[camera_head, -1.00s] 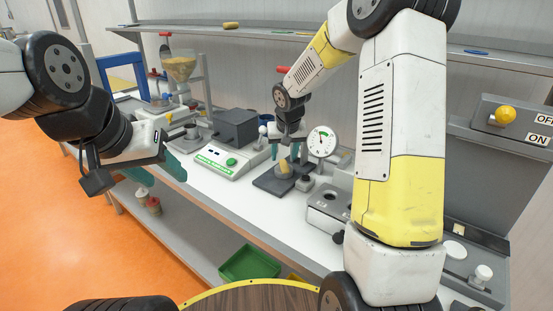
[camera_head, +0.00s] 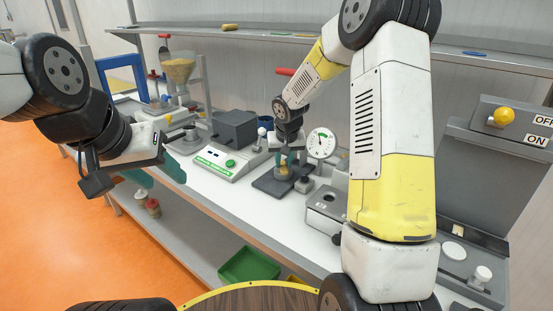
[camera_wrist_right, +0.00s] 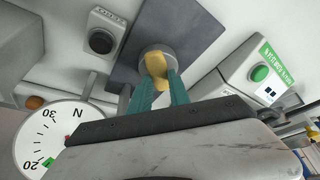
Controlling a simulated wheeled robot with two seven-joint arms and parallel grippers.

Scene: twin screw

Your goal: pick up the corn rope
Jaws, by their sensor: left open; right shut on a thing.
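The corn rope (camera_wrist_right: 156,67) is a short yellow piece on a round grey seat on a dark plate. In the right wrist view my right gripper (camera_wrist_right: 158,85) has its green fingers closed on both sides of it. In the head view the corn rope (camera_head: 283,171) is small and mostly covered by the right gripper (camera_head: 284,162), which points down over the plate. My left gripper (camera_head: 153,172) is open and empty at the left, in front of the bench edge, away from the corn rope.
A dial gauge (camera_head: 321,143) stands right of the plate (camera_head: 268,182). A scale with a green button (camera_head: 229,163) is to its left. A metal block with holes (camera_head: 325,207) is nearer the front. A green bin (camera_head: 249,265) sits on the lower shelf.

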